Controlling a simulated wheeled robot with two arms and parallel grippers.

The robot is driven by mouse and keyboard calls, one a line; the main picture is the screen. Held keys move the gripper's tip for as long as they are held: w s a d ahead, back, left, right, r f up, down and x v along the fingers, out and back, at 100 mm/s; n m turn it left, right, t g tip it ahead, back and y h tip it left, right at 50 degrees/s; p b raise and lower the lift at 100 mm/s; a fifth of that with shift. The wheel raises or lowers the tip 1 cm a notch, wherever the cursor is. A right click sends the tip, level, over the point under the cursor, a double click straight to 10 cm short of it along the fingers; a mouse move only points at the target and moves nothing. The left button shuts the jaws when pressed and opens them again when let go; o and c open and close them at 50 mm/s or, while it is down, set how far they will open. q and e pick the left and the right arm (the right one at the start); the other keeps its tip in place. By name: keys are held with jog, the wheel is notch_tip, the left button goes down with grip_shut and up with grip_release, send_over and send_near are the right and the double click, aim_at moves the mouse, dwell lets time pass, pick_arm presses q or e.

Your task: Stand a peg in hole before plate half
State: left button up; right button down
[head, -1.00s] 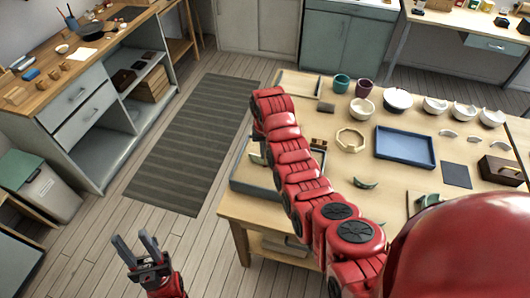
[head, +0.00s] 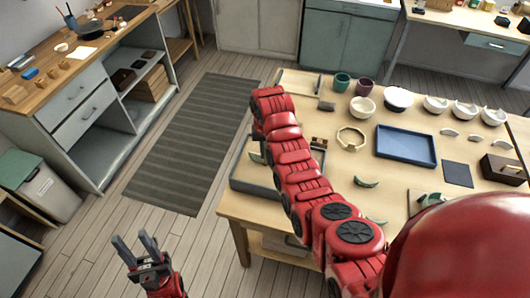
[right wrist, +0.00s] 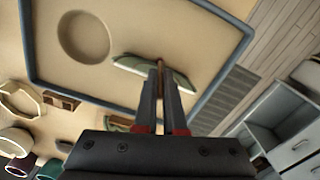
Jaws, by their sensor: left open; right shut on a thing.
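My right gripper (right wrist: 161,78) is shut on a thin brown peg (right wrist: 161,64) in the right wrist view. The peg's end is over the shallow tray (right wrist: 118,101), which has a sandy floor and a blue-grey rim. Whether the peg is in a hole cannot be seen. A green-and-pale plate half (right wrist: 135,67) is right beside the peg. In the head view my right arm hides that gripper, the peg and much of the tray (head: 240,182). My left gripper (head: 135,246) is open and empty, above the floor left of the table.
A round brown patch (right wrist: 83,37) marks the tray floor. On the table (head: 400,186) are a wooden ring (head: 351,139), a blue tray (head: 405,158), cups, bowls and curved shards. A dark mat (head: 190,145) lies on the open floor left of the table.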

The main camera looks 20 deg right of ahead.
jog(key=shift+f+b, duration=0.3)
jog(key=shift+f, duration=0.05)
dwell(0.8)
dwell(0.4)
jog(key=c, duration=0.5)
grip_release()
jog(key=shift+s, duration=0.1)
jog(key=shift+r, duration=0.1)
jog(key=shift+r, duration=0.9)
jog(key=shift+r+p, duration=0.7)
jog(key=shift+r, duration=0.3)
jog(key=shift+r+p, duration=1)
jog(key=shift+r, duration=0.05)
